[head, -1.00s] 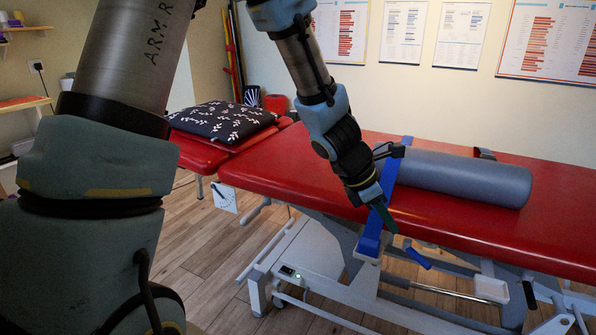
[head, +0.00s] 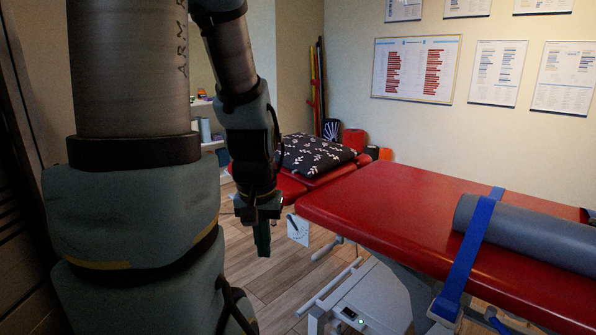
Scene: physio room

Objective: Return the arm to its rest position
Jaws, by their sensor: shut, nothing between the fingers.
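My gripper (head: 262,238) hangs with its fingers pointing down, to the left of the red treatment table (head: 390,205). Its green fingers are together and nothing shows between them. It is apart from the table and seen against the wooden floor. My arm fills much of the left side of the head view and hides what lies behind it.
A grey roll (head: 545,237) lies on the red table under a blue strap (head: 472,250). Behind my gripper is another red couch with a dark patterned pillow (head: 308,153). Wooden floor (head: 270,282) lies open left of the table's frame.

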